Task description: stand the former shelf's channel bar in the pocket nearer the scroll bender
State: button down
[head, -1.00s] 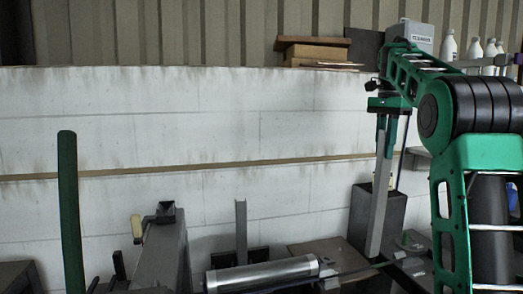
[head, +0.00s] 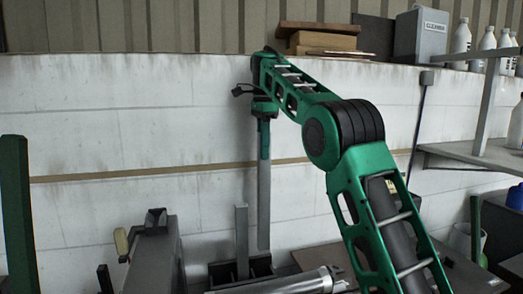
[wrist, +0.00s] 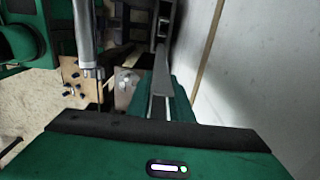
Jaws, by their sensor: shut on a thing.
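My gripper (head: 264,150) is shut on the upper part of a long grey channel bar (head: 264,205), which hangs upright. In the wrist view the held bar (wrist: 162,75) runs away from my green fingers. A black pocket holder (head: 262,268) stands low in front of the wall. A second, shorter-looking grey bar (head: 241,240) stands upright in its left part. The held bar's lower end appears just above the holder's right part; contact cannot be told. A grey machine with a cream handle (head: 155,250), possibly the scroll bender, stands left of the holder.
A silver cylinder (head: 300,283) lies in front of the holder. A green post (head: 17,215) stands at far left. Boxes and bottles line the wall top.

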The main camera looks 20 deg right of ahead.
jog(key=shift+f, duration=1.95)
jog(key=shift+s+a, duration=0.1)
dwell(0.9)
